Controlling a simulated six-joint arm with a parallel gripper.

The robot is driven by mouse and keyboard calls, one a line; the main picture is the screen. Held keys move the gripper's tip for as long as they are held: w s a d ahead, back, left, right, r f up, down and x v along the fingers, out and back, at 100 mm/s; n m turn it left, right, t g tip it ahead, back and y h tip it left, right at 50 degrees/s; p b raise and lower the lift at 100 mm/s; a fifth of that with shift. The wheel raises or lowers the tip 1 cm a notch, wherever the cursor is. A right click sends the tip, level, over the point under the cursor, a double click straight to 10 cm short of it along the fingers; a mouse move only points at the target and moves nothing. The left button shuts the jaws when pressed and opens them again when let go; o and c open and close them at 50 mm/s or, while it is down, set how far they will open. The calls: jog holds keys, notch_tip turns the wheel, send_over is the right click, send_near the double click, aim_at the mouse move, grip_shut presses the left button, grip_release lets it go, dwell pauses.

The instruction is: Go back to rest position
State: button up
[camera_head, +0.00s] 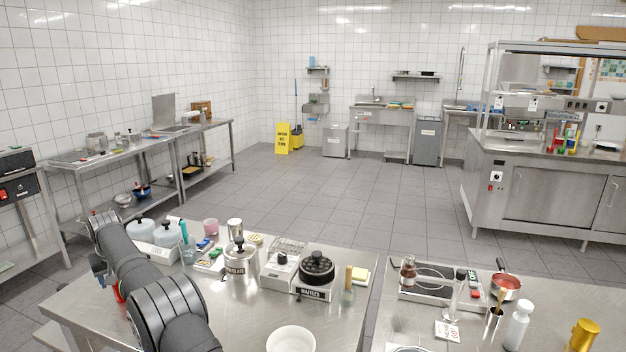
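My dark grey arm rises from the bottom left and reaches over the left end of the near steel table (240,310). Its far end bends down at the table's left edge. My gripper (98,268) shows only as a small dark part there, partly behind the arm. Its fingers are too small and hidden to tell open from shut. I cannot see anything held in it. A red item (119,292) shows just beside the arm, partly covered by it.
A second table (400,325) holds a red saucepan (505,285) and bottles.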

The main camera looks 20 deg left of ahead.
jog(key=x, duration=0.4)
jog(key=shift+f, duration=0.1)
jog(key=shift+a, duration=0.1)
notch_tip(320, 180, up, 4)
jog(key=shift+w+d+r, duration=0.4)
jog(key=shift+d+r, duration=0.05)
jog(key=shift+d, duration=0.2)
jog(key=shift+w+d+r, duration=0.15)
jog(key=shift+d+r, duration=0.05)
jog(key=shift+d, duration=0.05)
jog(key=w+d+r, duration=0.5)
jog(key=d+r, duration=0.4)
jog(key=r, duration=0.2)
jog(key=w+d+m+t+h, duration=0.1)
jog(key=w+d+m, duration=0.3)
jog(key=w+d, duration=1.6)
jog(key=shift+d+m, duration=0.3)
